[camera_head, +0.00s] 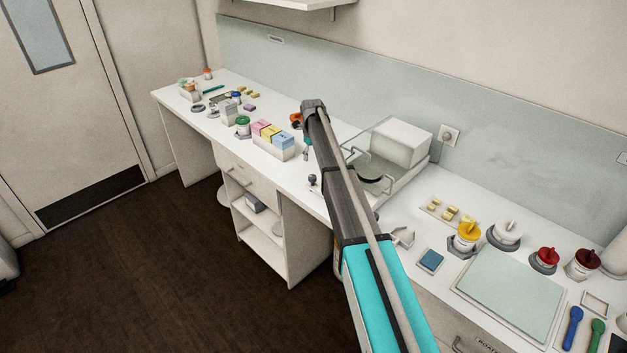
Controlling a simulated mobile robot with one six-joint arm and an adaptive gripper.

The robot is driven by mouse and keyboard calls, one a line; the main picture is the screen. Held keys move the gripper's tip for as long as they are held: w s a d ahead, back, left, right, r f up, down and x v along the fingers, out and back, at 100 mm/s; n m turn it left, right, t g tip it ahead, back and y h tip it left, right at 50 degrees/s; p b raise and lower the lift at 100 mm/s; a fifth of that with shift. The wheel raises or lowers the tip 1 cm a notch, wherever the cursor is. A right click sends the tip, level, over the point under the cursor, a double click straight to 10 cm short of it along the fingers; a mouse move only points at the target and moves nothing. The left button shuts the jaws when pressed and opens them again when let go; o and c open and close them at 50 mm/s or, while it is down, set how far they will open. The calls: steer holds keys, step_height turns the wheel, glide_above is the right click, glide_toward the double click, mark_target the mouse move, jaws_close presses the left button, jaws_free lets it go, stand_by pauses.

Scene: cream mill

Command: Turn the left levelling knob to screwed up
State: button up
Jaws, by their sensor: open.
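A balance-like device with a white box-shaped housing (402,142) and a clear glass enclosure stands at the middle of the counter. My arm crosses in front of its left side and hides part of it. A dark curved piece (374,180) shows at the enclosure, right of my arm. A small dark knob-like thing (312,181) is near the counter's front edge, left of my arm; I cannot tell whether it is the left levelling knob.
Pink, yellow and blue boxes (270,141) and several small items crowd the counter (351,131) on the left. On the right are a pale green mat (511,290), lidded pots including a yellow one (467,236), a blue block (430,260) and spoons. A socket (449,135) is on the wall.

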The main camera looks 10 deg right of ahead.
mark_target(313, 176)
steer(key=shift+f+b, duration=4.95)
steer(key=shift+f, duration=0.3)
steer(key=c, duration=1.1)
steer(key=shift+d, duration=0.25)
steer(key=shift+c, duration=0.2)
steer(key=shift+a, duration=0.15)
